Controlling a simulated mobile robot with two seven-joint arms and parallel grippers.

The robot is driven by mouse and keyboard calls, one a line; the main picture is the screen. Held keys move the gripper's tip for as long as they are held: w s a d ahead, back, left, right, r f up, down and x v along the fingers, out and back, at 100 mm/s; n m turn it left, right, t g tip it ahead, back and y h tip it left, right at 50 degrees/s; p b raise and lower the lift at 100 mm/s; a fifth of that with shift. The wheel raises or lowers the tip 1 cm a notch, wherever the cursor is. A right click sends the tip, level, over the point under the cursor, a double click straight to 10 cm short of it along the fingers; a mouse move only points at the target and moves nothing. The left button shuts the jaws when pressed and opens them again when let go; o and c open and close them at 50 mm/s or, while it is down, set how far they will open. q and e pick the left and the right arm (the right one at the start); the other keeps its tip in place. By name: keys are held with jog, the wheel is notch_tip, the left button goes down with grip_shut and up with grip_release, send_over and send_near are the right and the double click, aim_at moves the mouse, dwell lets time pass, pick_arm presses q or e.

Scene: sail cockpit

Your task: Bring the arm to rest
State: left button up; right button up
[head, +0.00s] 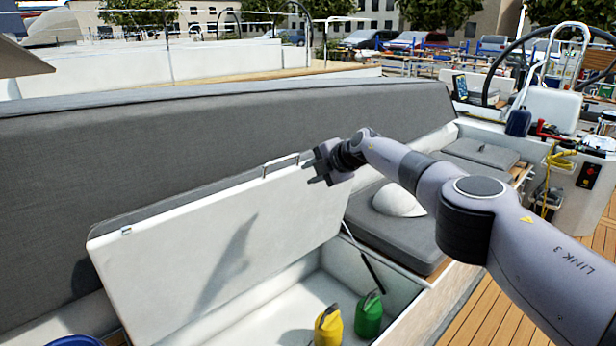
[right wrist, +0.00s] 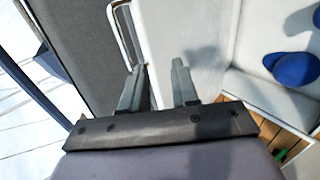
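My right arm comes in from the right in the head view. Its gripper (head: 318,166) is in the air by the upper right corner of the raised white locker lid (head: 215,240). In the right wrist view the two fingers (right wrist: 158,70) stand apart with nothing seen gripped between them. The lid's edge and its handle (right wrist: 122,35) show beyond the fingertips; the handle (head: 282,163) also shows at the lid's top edge in the head view. Whether the gripper touches the lid is hard to tell. My left gripper is not in view.
The open locker below holds a yellow container (head: 328,326) and a green container (head: 368,315). Blue round items (right wrist: 297,68) show in the right wrist view. A grey seat cushion (head: 405,232) with a white dome lies under my arm. A long grey backrest (head: 180,135) runs behind the lid.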

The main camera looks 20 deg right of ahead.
jog(key=shift+s+d+r, duration=0.1)
dwell(0.4)
jog(key=s+a+f+m+y, duration=0.3)
jog(key=s+a+f+y, duration=0.1)
jog(key=s+a+f, duration=0.8)
jog(key=s+a+f+m+y, duration=0.3)
jog(key=s+a+f, duration=0.7)
jog(key=a+f, duration=0.45)
jog(key=s+d+f+m+h, duration=0.2)
jog(key=s+d+m+h, duration=0.2)
jog(key=s+d+m, duration=0.3)
jog(key=s+d+f+m+h, duration=0.3)
jog(key=s+d+m+h, duration=0.2)
jog(key=s+d, duration=0.8)
jog(key=s+m, duration=0.2)
jog(key=s, duration=0.3)
